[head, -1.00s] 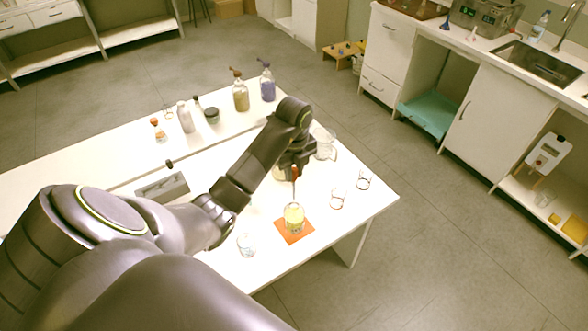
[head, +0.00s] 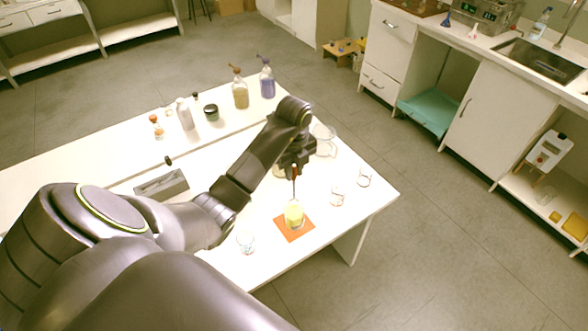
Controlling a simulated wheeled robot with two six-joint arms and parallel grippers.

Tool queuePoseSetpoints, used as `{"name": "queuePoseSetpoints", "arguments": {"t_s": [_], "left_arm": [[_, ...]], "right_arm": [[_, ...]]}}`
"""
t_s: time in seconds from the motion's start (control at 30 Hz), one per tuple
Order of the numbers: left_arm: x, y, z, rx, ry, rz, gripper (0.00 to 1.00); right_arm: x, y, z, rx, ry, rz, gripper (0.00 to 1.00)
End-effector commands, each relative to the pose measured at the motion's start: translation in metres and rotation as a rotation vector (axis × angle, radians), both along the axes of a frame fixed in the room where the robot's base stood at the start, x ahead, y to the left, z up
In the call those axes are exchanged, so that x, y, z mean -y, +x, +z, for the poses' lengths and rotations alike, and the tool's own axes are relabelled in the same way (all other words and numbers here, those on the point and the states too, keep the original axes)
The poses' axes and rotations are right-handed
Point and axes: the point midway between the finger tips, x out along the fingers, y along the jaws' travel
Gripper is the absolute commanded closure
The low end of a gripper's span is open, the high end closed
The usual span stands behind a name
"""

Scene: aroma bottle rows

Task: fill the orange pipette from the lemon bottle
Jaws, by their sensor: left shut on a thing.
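The lemon bottle (head: 294,215), a small glass vessel with yellow contents, stands upright on an orange mat (head: 284,231) near the table's front right. My left gripper (head: 294,170) is above it, pointing down and shut on the orange pipette (head: 294,185). The pipette hangs nearly upright, with its lower end at the bottle's mouth. I cannot tell how deep the tip is or whether there is liquid in it. The fingers mostly hide the pipette's top. My right gripper is not in view.
Small glass vessels stand to the right (head: 337,196) and left (head: 246,241) of the mat. A large glass beaker (head: 324,140) is behind my gripper. Amber (head: 240,93) and purple (head: 267,82) bottles stand at the back. A grey box (head: 162,186) lies at left.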

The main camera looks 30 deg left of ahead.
Motion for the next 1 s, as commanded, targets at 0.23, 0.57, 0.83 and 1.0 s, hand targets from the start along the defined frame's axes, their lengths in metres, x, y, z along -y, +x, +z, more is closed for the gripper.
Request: {"name": "queuePoseSetpoints", "arguments": {"t_s": [0.23,0.57,0.83,1.0], "left_arm": [[0.000,0.000,-0.007,0.000,0.000,0.000,1.00],[0.000,0.000,-0.021,-0.001,0.000,0.000,1.00],[0.000,0.000,-0.031,0.000,0.000,0.000,1.00],[0.000,0.000,-0.038,0.000,0.000,0.000,1.00]], "right_arm": [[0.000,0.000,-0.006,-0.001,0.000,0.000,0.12],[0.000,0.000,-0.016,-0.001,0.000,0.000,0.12],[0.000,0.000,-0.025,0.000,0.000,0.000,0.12],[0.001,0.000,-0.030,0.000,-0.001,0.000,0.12]]}}
